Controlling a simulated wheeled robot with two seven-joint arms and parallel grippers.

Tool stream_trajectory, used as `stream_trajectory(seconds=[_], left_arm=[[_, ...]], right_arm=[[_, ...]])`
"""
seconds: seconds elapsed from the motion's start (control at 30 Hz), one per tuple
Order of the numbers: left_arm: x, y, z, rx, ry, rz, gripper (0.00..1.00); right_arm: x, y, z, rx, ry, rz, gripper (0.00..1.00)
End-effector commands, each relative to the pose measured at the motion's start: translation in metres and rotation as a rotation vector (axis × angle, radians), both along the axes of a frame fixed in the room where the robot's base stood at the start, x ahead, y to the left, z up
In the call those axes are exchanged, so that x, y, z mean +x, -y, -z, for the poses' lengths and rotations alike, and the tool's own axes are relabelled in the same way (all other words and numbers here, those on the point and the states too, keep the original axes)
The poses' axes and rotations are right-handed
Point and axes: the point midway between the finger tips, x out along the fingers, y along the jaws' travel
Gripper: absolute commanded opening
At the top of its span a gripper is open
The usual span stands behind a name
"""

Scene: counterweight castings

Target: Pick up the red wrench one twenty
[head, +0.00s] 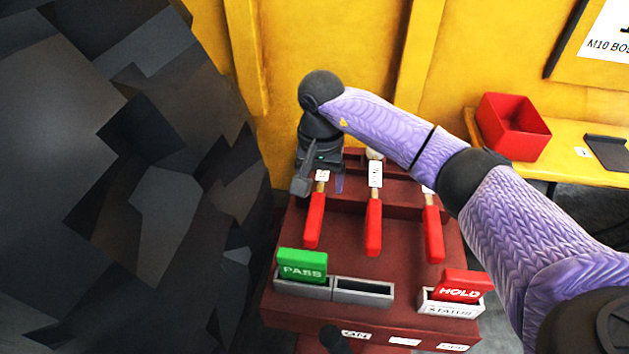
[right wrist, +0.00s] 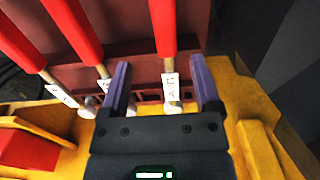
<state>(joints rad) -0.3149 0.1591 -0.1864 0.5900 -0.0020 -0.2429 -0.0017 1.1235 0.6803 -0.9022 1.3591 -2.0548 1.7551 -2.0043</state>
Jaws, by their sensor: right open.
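Three wrenches with red handles lie side by side on a dark red rack: a left one (head: 314,221), a middle one (head: 374,228) and a right one (head: 433,235). Each has a small white tag, with print too small to read surely. My right gripper (head: 321,183) is open at the tag end of the left wrench. In the right wrist view, that wrench (right wrist: 166,30) runs between the two purple-sided fingers of the gripper (right wrist: 161,88), with a gap on each side. The other two wrenches lie outside the fingers. My left gripper is not in view.
A green PASS block (head: 302,265) stands at a grey two-slot holder (head: 364,291). A red HOLD block (head: 461,286) sits in a white STATUS holder (head: 452,306). A red bin (head: 512,127) stands on the yellow ledge at right. A large dark faceted mass (head: 120,190) fills the left.

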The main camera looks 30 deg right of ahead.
Motion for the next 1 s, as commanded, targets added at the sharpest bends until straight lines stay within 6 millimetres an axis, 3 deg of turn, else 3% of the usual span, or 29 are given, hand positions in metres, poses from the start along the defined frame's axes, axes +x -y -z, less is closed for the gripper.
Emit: stream_trajectory(seconds=[0.1,0.33,0.57,0.93,1.0], left_arm=[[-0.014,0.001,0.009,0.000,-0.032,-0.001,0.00],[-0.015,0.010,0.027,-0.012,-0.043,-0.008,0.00],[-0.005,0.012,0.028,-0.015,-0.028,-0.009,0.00],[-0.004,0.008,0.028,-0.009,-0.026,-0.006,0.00],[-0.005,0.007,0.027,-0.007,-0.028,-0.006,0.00]], right_arm=[[0.000,-0.002,0.026,0.003,-0.004,-0.001,0.81],[0.005,-0.006,0.068,0.006,-0.004,-0.001,0.81],[0.005,-0.005,0.071,0.007,0.001,0.000,0.81],[0.005,-0.005,0.071,0.007,0.001,0.000,0.05],[0.005,-0.006,0.071,0.007,0.001,0.000,0.00]])
